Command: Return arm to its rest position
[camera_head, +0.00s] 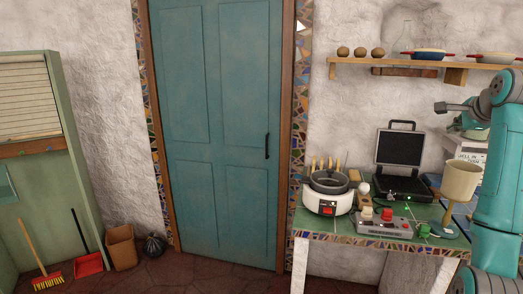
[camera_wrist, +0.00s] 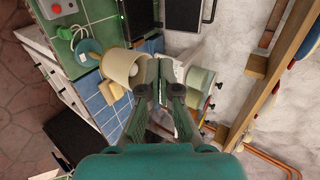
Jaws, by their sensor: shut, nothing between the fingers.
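My gripper (camera_wrist: 165,72) shows in the wrist view with its dark green fingers together and nothing held. It is in the air over the back of the counter, beside the shelf. My teal arm (camera_head: 501,165) stands upright at the right edge of the head view. I cannot make out the fingertips clearly in the head view.
The green-tiled counter (camera_head: 340,222) holds a white cooker (camera_head: 328,195), an open black grill (camera_head: 400,165) and a grey button box (camera_head: 383,224). A wooden shelf (camera_head: 375,63) with pans and round brown things runs along the wall. A teal door (camera_head: 220,130) and open floor are on the left.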

